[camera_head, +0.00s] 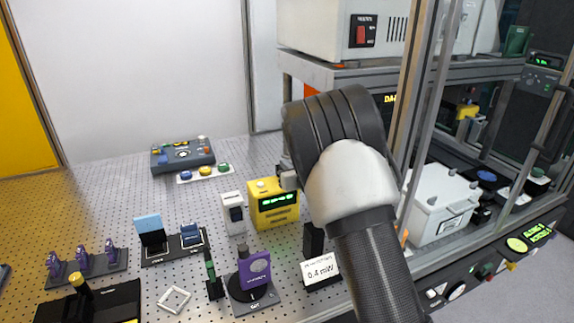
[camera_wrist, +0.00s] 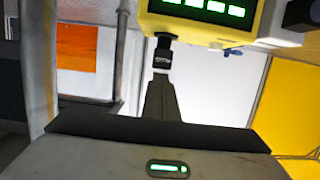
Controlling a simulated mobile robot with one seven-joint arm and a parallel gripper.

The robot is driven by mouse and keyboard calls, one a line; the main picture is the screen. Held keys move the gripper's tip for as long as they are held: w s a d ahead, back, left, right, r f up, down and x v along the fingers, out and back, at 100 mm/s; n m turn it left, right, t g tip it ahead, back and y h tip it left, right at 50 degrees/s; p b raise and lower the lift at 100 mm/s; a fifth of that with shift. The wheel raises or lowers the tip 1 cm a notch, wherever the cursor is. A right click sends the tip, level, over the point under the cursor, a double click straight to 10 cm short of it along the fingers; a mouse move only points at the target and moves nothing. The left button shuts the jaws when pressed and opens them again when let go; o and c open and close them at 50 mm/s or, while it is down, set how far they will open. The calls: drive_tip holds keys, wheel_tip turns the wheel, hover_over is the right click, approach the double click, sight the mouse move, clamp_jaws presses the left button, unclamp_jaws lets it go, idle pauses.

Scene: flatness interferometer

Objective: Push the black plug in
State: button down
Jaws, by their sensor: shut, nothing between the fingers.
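A black plug (camera_head: 237,214) shows on the front of a small upright white box (camera_head: 230,200), just left of the yellow meter. How deep it sits I cannot tell. A dark block at the top right of the wrist view (camera_wrist: 302,13) looks like the same plug, cut off by the edge. My gripper (camera_wrist: 163,58) is shut and empty beside the yellow meter, apart from the plug. In the head view my own arm hides most of it.
The yellow meter (camera_head: 275,203) with a green display stands between the white box and my arm. A purple device (camera_head: 254,270) and a 0.4 mW sign (camera_head: 321,270) stand in front. A control box (camera_head: 180,154) lies behind. A metal-framed rack (camera_head: 335,70) is on the right.

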drive_tip(key=shift+f, duration=0.1)
wheel_tip(320, 180, down, 3)
drive_tip(key=b, duration=0.3)
drive_tip(key=shift+s+r, duration=0.15)
drive_tip(key=shift+r, duration=0.1)
drive_tip(key=shift+f, duration=0.1)
